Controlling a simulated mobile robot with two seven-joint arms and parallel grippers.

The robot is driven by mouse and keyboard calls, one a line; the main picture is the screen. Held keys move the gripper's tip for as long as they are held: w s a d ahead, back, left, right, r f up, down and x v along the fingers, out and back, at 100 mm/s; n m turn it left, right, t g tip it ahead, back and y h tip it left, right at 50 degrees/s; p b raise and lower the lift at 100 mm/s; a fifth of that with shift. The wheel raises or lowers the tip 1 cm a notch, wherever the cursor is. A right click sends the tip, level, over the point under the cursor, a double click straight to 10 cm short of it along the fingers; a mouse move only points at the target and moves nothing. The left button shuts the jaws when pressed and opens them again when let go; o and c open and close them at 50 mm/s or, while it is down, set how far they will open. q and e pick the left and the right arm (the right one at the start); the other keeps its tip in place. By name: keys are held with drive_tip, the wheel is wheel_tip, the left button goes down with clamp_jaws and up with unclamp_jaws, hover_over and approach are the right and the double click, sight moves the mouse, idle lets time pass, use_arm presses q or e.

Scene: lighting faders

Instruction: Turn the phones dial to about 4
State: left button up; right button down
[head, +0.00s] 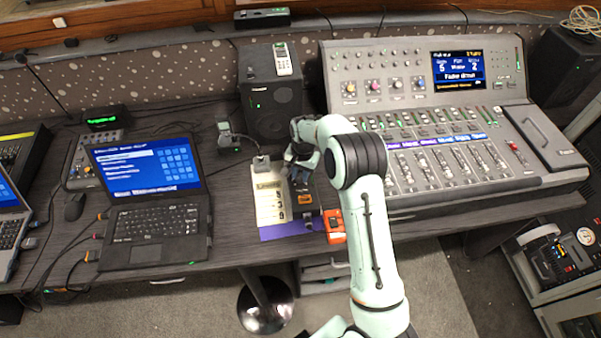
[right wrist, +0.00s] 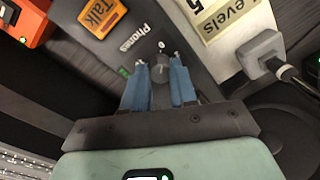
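The phones dial (right wrist: 160,73) is a small grey knob on a dark box (right wrist: 90,48), beside the white word "Phones". In the head view my right gripper (head: 301,170) is over the far part of the box (head: 304,213) and hides the dial. An orange "Talk" button (right wrist: 101,17) sits on the box. My left gripper is not in view.
A paper sheet marked "Levels" (head: 269,205) lies left of the box, and an orange device (head: 334,226) stands right of it. A speaker (head: 270,103) is behind. A laptop (head: 150,205) is at left, a mixing console (head: 440,150) at right.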

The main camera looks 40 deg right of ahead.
drive_tip(key=shift+m, duration=0.3)
drive_tip(key=m, duration=0.2)
drive_tip(key=shift+r+m+p, duration=0.1)
drive_tip(key=shift+m+p, duration=0.2)
drive_tip(key=shift+m, duration=0.1)
drive_tip(key=m, duration=0.2)
drive_tip(key=shift+m+p, duration=0.3)
drive_tip(key=shift+m, duration=0.1)
drive_tip(key=m+p, duration=0.1)
drive_tip(key=m, duration=0.2)
drive_tip(key=shift+w+r+m+h, duration=0.1)
drive_tip(key=shift+m+h, duration=0.2)
drive_tip(key=m+p, duration=0.1)
drive_tip(key=m, duration=0.1)
drive_tip(key=shift+a+m, duration=0.1)
drive_tip(key=shift+m, duration=0.3)
drive_tip(key=m, duration=0.2)
drive_tip(key=shift+m, duration=0.3)
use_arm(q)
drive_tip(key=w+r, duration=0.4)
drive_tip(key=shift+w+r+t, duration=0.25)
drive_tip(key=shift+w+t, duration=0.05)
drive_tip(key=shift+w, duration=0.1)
use_arm(e)
drive_tip(key=m, duration=0.6)
drive_tip(key=shift+h, duration=0.3)
